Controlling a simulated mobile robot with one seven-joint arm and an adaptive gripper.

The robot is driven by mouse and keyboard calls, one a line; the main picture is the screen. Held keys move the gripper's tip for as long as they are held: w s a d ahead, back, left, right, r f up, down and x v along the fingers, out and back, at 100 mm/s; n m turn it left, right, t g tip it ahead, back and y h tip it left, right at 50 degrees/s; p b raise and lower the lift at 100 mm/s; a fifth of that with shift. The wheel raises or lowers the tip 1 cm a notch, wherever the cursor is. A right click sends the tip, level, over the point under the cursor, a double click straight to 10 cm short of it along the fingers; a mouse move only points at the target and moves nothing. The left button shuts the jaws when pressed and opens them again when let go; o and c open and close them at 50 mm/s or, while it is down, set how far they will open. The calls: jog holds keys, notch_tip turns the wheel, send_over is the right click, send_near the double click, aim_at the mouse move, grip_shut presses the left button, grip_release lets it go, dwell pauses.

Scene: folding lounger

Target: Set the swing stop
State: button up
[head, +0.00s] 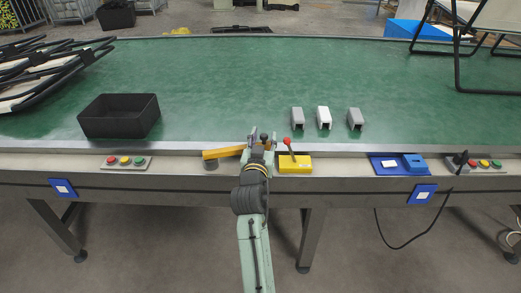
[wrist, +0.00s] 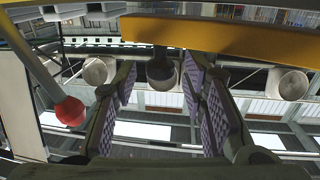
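The swing stop is a yellow bar (head: 222,152) on the table's front rail, with a grey round mount (head: 210,165) under its left part. My gripper (head: 262,138) is at the bar's right end and covers part of it. In the wrist view the yellow bar (wrist: 210,33) crosses the top. A dark rounded knob (wrist: 162,73) shows below it, between my finger pads. My gripper (wrist: 162,95) is open there, its purple pads apart. I cannot tell whether either pad touches the knob.
A yellow box (head: 296,165) with a red-knobbed lever (head: 287,141) is close on the right; the red knob (wrist: 70,111) shows at left in the wrist view. Grey blocks (head: 324,117), a black bin (head: 119,115) and folded frames (head: 45,70) are on the green table (head: 220,80).

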jog(key=s+a, duration=0.1)
jog(key=s, duration=0.9)
jog(key=shift+s+a, duration=0.2)
jog(key=shift+s, duration=0.05)
